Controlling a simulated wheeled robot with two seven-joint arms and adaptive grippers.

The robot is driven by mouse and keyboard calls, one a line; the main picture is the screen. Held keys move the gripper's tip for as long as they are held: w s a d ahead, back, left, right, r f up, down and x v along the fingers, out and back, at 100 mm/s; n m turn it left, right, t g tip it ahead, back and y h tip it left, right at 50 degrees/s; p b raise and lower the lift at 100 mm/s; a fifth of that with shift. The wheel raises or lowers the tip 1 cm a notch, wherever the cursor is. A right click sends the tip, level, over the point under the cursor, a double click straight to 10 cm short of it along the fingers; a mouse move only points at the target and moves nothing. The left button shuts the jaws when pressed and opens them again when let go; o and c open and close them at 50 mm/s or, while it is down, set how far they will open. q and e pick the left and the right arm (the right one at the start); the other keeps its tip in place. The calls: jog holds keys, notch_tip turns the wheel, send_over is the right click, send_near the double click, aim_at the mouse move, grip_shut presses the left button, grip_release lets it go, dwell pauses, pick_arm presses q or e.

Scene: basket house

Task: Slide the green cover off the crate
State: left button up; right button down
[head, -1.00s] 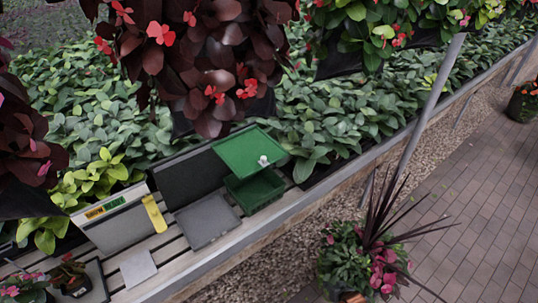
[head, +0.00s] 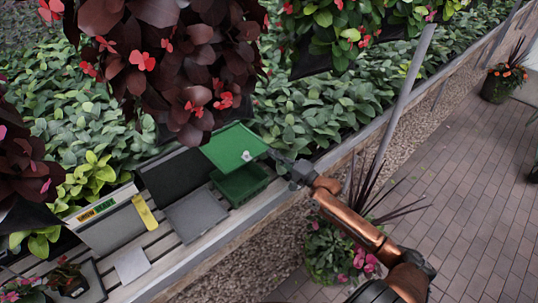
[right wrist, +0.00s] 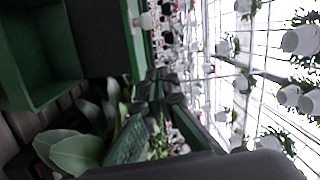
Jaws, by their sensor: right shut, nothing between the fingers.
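The green cover (head: 230,143) with a small white knob (head: 247,155) sits over the back part of the green crate (head: 242,187). The crate's front part shows open below it. My right gripper (head: 274,156) is shut and empty, with its tips close to the cover's right edge. I cannot tell whether they touch it. In the right wrist view the open crate (right wrist: 40,50) is at the left, and the dark fingers (right wrist: 160,88) show near the middle. My left gripper is not in view.
The crate stands on a slatted bench beside a grey flat panel (head: 196,215) and a black panel (head: 178,181). A box with a yellow strip (head: 144,216) is at the left. Dark-leaved hanging plants (head: 165,60) hang above. A metal post (head: 405,90) rises at the right.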

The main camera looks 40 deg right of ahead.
aim_at(254, 156)
jog(key=x, duration=0.8)
jog(key=shift+w, duration=0.1)
jog(key=a+p, duration=0.1)
jog(key=s+a, duration=0.1)
jog(key=shift+s+a+f+p, duration=0.2)
jog(key=shift+s+a+p, duration=0.05)
jog(key=shift+s+p, duration=0.1)
jog(key=shift+s+a+f, duration=0.2)
jog(key=shift+a, duration=0.2)
jog(key=shift+a, duration=0.1)
